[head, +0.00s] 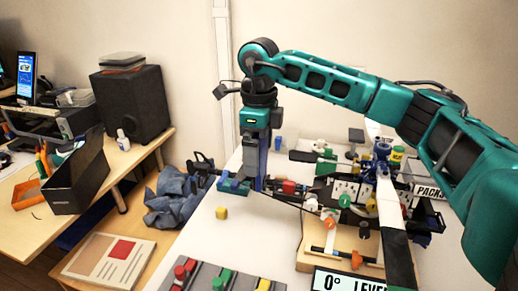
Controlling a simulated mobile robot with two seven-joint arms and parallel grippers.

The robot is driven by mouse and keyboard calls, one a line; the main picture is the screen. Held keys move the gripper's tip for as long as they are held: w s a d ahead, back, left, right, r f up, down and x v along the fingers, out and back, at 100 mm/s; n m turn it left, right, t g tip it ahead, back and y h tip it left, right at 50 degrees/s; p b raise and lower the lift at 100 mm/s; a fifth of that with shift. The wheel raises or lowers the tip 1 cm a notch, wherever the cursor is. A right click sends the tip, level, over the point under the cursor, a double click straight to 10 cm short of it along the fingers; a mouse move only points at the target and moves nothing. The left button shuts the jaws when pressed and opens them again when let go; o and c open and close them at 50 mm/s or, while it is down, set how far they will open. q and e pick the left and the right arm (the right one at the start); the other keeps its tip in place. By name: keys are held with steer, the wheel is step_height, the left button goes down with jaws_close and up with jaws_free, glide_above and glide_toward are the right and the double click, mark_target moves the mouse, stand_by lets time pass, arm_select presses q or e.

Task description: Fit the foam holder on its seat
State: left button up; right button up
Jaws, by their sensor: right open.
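My right gripper (255,184) points down over the white table, left of the wooden stand. It is open. A teal-blue block (232,187) is beside its fingertips; I cannot tell whether they touch. I cannot pick out the foam holder for certain. The wooden stand (312,258) carries a mechanism with white plates, an orange knob and a green knob. The seat cannot be told apart on it. My left gripper is not in view.
A grey tray (207,276) with red, green and yellow blocks lies at the front edge. A "0° LEVEL" sign (345,281) stands before the stand. Cups and bottles crowd the back. White table (232,240) is clear between tray and stand. My right arm hides part of the right side.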

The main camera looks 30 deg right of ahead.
steer(key=shift+r, duration=0.1)
step_height(320, 180, up, 13)
steer(key=shift+f+p, duration=0.1)
steer(key=shift+p, duration=0.7)
